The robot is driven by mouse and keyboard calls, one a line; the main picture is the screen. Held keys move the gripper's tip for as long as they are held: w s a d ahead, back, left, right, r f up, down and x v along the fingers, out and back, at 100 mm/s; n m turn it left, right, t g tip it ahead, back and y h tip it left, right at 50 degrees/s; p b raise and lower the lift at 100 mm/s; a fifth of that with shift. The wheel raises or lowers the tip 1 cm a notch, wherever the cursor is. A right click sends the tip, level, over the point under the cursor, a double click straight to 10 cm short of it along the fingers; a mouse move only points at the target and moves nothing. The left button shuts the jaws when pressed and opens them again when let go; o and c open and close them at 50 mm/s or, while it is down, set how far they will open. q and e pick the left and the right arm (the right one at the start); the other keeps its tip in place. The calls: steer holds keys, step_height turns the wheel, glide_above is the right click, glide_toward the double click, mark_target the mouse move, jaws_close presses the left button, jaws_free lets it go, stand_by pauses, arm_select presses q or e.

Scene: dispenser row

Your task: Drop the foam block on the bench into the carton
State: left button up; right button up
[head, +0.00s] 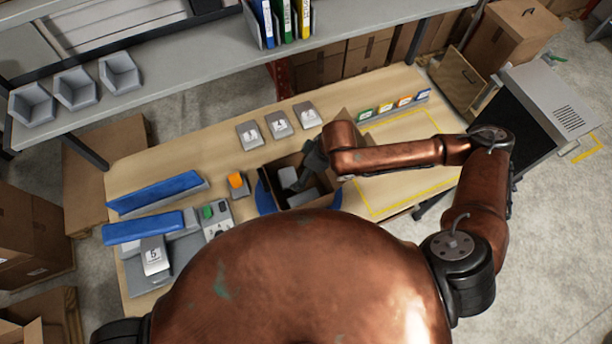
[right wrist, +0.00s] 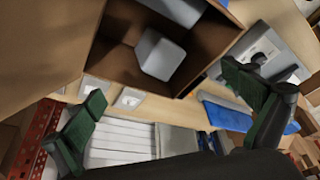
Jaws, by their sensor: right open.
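The open brown carton (head: 272,174) stands on the bench, and its open inside fills the upper part of the right wrist view (right wrist: 105,58). A pale grey block that looks like the foam block (head: 288,177) is inside the carton; it shows tilted there in the right wrist view (right wrist: 160,54). Another grey piece (right wrist: 180,9) shows at the top edge of that view. My right gripper (head: 314,160) is over the carton. Its dark green fingers (right wrist: 168,94) are spread wide, with nothing between them. My left gripper is not in view.
The wooden bench (head: 215,145) also holds numbered grey dispensers (head: 279,124), an orange piece (head: 237,182) and blue-fronted trays (head: 155,192). A shelf (head: 190,65) with folders runs behind and above. A yellow-taped area (head: 400,190) at the right looks clear.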

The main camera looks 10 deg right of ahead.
steer(key=v, duration=1.1)
steer(key=shift+w+d+r, duration=0.15)
steer(key=shift+w+r, duration=0.05)
steer(key=shift+r, duration=0.15)
